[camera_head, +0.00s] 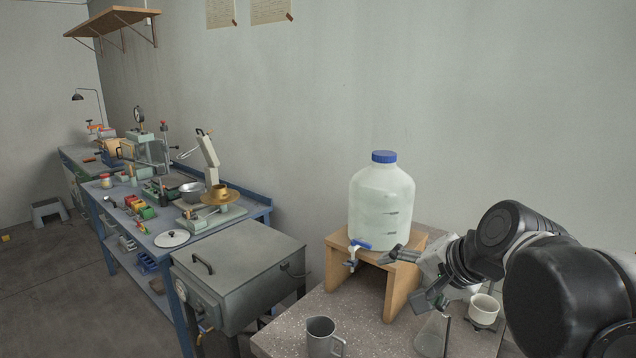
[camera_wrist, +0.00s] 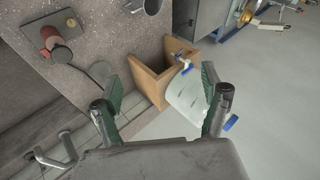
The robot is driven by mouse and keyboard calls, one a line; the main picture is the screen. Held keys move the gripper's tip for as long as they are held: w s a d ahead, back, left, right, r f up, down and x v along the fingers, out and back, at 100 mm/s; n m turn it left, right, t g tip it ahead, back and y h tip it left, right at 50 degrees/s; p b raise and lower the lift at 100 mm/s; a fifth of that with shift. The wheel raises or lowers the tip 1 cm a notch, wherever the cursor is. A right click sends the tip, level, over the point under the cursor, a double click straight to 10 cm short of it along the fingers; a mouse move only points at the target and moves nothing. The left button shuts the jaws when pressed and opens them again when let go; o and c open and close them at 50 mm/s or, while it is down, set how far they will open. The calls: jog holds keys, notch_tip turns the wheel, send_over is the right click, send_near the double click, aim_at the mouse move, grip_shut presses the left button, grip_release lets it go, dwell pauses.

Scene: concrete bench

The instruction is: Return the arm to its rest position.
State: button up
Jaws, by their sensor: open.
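My gripper (camera_head: 404,278) is open and empty in the head view, in front of the right side of the wooden stand (camera_head: 402,288), with my dark arm reaching in from the right. In the wrist view my gripper's two fingers (camera_wrist: 160,76) are spread apart. The stand (camera_wrist: 151,84) and the white jug (camera_wrist: 186,97) show between and beyond them. I cannot tell the exact gap between the fingers and the stand.
The blue-capped jug (camera_head: 381,205) with its tap (camera_head: 352,262) sits on the stand. A metal mug (camera_head: 321,339), a clear glass vessel (camera_head: 431,338) and a white cup (camera_head: 485,307) stand on the speckled bench (camera_head: 283,332). A grey metal box (camera_head: 240,268) is left.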

jog(key=s+d+f+n+h, duration=0.2)
jog(key=s+f+n, duration=0.2)
jog(key=s, duration=0.2)
jog(key=s+d+f+n+h+b, duration=0.1)
jog(key=s+d+f+n, duration=0.1)
jog(key=s+f+n, duration=0.2)
jog(key=s, duration=0.3)
jog(key=shift+f+g+h, duration=0.2)
jog(key=shift+g+h, duration=0.2)
